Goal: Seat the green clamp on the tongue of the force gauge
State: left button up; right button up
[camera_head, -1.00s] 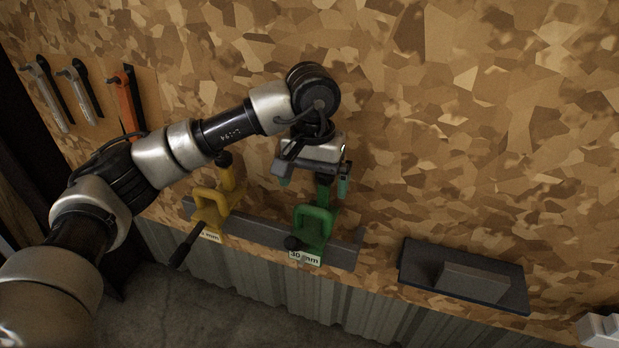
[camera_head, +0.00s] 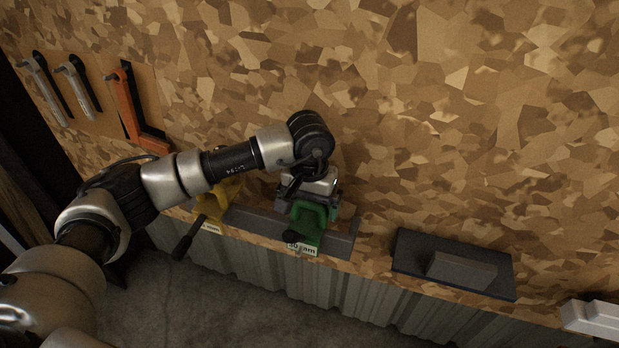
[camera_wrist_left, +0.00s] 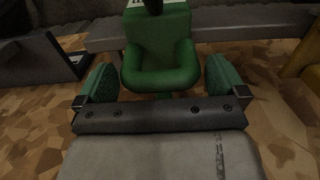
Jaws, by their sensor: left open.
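In the left wrist view the clamp's green loop (camera_wrist_left: 160,72) lies between the two green-padded fingers of my left gripper (camera_wrist_left: 161,82), with a visible gap on each side. A dark plate with a grey raised block (camera_head: 461,271) lies to the right; I cannot tell whether it is the force gauge. My right gripper is not in view.
A yellow clamp (camera_head: 213,203) with a dark handle stands left of the green one on the same grey rail (camera_head: 340,240). A white object (camera_head: 592,320) is cut off at bottom right. An orange tool (camera_head: 133,110) hangs at upper left. Bench between rail and plate is clear.

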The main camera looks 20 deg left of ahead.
pick_arm(q)
jog(key=shift+f, duration=1.25)
jog(key=shift+c, duration=0.3)
jog(key=c, duration=1)
jog(key=o, duration=1.1)
jog(key=shift+c, duration=0.2)
jog(key=shift+r, duration=0.15)
jog(key=shift+r, duration=0.3)
notch_tip(320, 180, up, 9)
jog(key=b, duration=0.3)
jog(key=shift+f+b, duration=0.1)
jog(key=shift+b, duration=0.25)
jog(key=shift+r, duration=0.6)
